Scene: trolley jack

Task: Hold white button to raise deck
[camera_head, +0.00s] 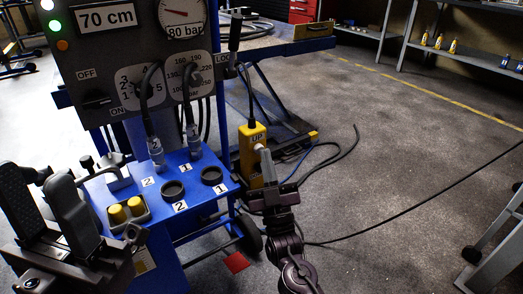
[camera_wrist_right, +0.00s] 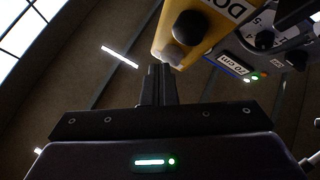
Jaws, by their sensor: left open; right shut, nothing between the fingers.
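The yellow pendant (camera_head: 246,150) hangs on a cable beside the blue console, with an UP label at its top. A white button (camera_head: 258,147) shows just below that label. My right gripper (camera_head: 264,156) is shut and empty, its fingertips at the pendant's face by the white button. In the right wrist view the shut fingers (camera_wrist_right: 160,70) end close to a pale button (camera_wrist_right: 173,55) on the pendant (camera_wrist_right: 180,32); I cannot tell whether they press it. A black button (camera_wrist_right: 190,25) sits by the DO lettering. My left gripper (camera_head: 42,180) is open and empty at the left.
The blue lift deck (camera_head: 300,47) stands behind the console. The console display (camera_head: 105,16) reads 70 cm, and a gauge (camera_head: 182,14) is labelled 80 bar. Hoses and cables (camera_head: 400,212) cross the floor. Shelves stand at the back right; the floor centre right is otherwise open.

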